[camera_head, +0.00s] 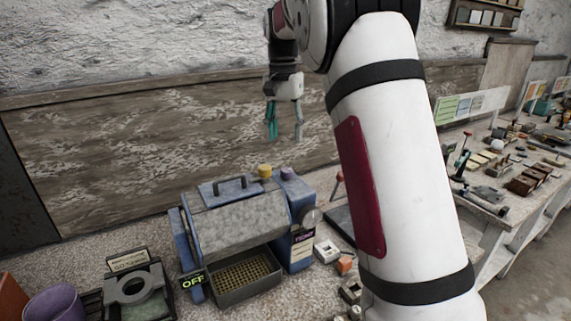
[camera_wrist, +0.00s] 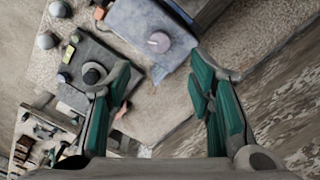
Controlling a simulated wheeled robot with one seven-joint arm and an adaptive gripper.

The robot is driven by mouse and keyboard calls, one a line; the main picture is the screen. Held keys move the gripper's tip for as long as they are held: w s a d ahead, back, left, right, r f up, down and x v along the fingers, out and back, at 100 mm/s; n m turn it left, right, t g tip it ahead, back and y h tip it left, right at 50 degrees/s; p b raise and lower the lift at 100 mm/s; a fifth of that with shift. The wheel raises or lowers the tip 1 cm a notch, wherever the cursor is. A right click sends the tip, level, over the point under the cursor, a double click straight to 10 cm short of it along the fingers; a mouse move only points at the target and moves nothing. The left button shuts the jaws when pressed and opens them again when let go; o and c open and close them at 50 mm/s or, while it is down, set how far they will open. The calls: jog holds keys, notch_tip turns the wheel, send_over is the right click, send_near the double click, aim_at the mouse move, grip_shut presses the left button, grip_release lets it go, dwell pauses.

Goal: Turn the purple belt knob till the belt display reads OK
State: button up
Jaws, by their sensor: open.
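The purple knob (camera_head: 287,173) sits on top of the right end of a blue machine (camera_head: 302,194), beside a yellow knob (camera_head: 265,171). In the wrist view a round pale purple-grey knob (camera_wrist: 159,42) stands on a flat casing. A small dark panel with purplish lettering (camera_head: 303,237) is on the machine's right front; its reading is too small to tell. A display at the lower left front reads OFF (camera_head: 193,281). My gripper (camera_head: 285,122) is open and empty, above the purple knob and apart from it. Its green fingers (camera_wrist: 153,110) are spread wide in the wrist view.
A handle (camera_head: 230,184) stands on the machine's lid. A perforated tray (camera_head: 246,274) is at its front. A purple cup (camera_head: 52,304) stands at the lower left. A red-topped lever (camera_head: 338,188) is to the machine's right. A wooden wall panel runs behind.

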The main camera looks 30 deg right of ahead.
aim_at(287, 169)
notch_tip(287, 169, down, 10)
jog(key=shift+s+d+p, duration=0.1)
jog(key=shift+s+p, duration=0.05)
jog(key=shift+p, duration=0.9)
grip_shut()
